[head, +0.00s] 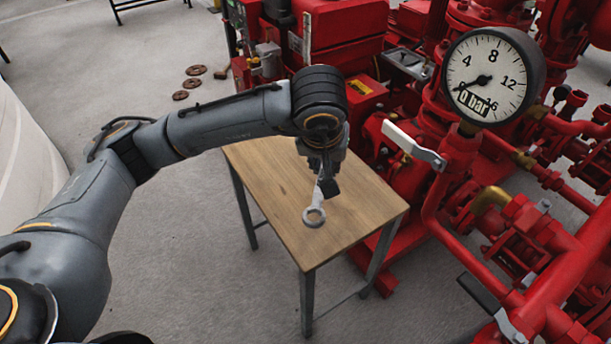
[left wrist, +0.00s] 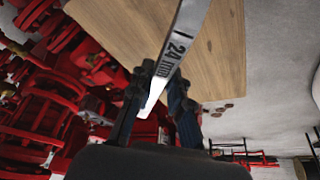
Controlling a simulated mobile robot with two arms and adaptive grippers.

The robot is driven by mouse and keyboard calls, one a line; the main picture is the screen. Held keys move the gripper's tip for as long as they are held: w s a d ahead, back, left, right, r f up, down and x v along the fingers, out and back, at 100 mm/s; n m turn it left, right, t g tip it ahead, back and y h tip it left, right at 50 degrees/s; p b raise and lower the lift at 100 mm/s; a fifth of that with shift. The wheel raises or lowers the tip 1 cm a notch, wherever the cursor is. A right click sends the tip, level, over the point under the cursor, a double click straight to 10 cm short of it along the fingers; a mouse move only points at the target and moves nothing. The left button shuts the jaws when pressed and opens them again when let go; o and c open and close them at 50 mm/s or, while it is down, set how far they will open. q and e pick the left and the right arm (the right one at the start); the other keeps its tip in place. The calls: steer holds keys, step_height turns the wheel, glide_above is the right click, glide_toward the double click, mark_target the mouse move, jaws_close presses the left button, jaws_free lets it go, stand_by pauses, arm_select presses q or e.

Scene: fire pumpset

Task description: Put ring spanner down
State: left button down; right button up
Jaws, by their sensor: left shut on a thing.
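The grey ring spanner (head: 314,215) hangs from my left gripper (head: 328,185) over the wooden table (head: 270,180) in the head view. Its ring end points down toward the front of the tabletop. I cannot tell whether the ring touches the wood. In the left wrist view, the spanner's shank (left wrist: 180,45), marked 24 mm, runs between the two dark fingers of the left gripper (left wrist: 162,85). The gripper is shut on it. The wooden tabletop (left wrist: 215,50) shows behind it. My right gripper is in neither view.
Red pump pipework (head: 470,190) stands close to the table's right side, with a round pressure gauge (head: 487,78) and a white-handled lever (head: 410,143). Several rusty discs (head: 192,83) lie on the floor behind. The visible tabletop around the spanner is clear.

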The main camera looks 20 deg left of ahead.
arm_select(q)
steer(key=w+a+f, duration=0.4)
steer(key=w+a, duration=0.1)
steer(key=w, duration=0.2)
steer(key=b, duration=0.2)
glide_above(306, 170)
steer(key=s, duration=0.1)
steer(key=f, duration=0.4)
steer(key=shift+s+d+f, duration=0.2)
steer(key=shift+d+f, duration=0.05)
steer(key=shift+f, duration=0.15)
steer(key=f, duration=0.2)
steer(key=f+b, duration=0.1)
steer(key=shift+w+a+f, duration=0.25)
steer(key=shift+f, duration=0.05)
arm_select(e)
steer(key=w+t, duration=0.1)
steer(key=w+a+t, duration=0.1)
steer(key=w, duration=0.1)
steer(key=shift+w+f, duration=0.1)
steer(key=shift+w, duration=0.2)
arm_select(q)
steer(key=shift+f, duration=0.25)
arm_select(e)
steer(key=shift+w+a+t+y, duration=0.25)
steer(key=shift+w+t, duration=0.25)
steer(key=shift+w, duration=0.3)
